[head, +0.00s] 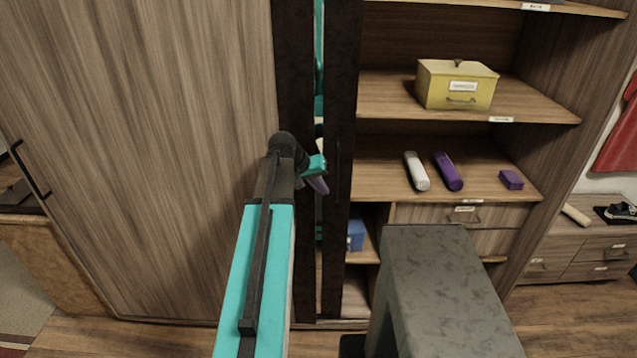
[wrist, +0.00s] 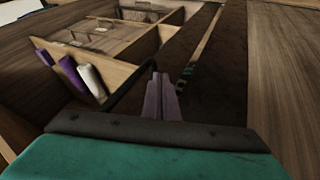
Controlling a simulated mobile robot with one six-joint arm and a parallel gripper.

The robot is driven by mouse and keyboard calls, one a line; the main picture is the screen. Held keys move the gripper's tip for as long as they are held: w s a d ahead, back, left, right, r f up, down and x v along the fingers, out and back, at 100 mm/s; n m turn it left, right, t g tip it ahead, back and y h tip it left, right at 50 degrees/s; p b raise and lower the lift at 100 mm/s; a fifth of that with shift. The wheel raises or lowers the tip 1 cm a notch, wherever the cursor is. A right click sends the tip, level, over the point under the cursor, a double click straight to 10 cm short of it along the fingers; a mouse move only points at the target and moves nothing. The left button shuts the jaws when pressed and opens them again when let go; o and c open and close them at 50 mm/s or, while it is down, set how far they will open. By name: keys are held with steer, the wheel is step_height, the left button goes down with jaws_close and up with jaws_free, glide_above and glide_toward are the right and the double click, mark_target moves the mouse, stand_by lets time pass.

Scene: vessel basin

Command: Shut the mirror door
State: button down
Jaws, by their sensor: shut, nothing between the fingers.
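The mirror door (head: 343,90) is a tall dark-framed panel in the middle of the head view, with a narrow reflecting strip between its frame bars. Open shelves show to its right. In the wrist view its dark frame (wrist: 190,65) runs away from the camera. A dark bar handle (wrist: 128,85) stands out from the frame. My gripper (head: 318,182) has lilac fingers, shut and empty, in front of the door. In the wrist view the fingers (wrist: 161,90) are close beside the handle; I cannot tell whether they touch it. My arm hides part of the door's left side.
A large wooden panel (head: 140,130) with a dark handle stands left of the mirror door. The shelves hold a yellow box (head: 456,85), a white bottle (head: 416,171), a purple bottle (head: 448,172), a small purple block (head: 511,180) and a blue box (head: 355,236). A low cabinet (head: 585,245) stands right.

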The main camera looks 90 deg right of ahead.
steer(key=shift+p+x, duration=0.4)
steer(key=shift+x, duration=1.25)
steer(key=shift+s, duration=0.15)
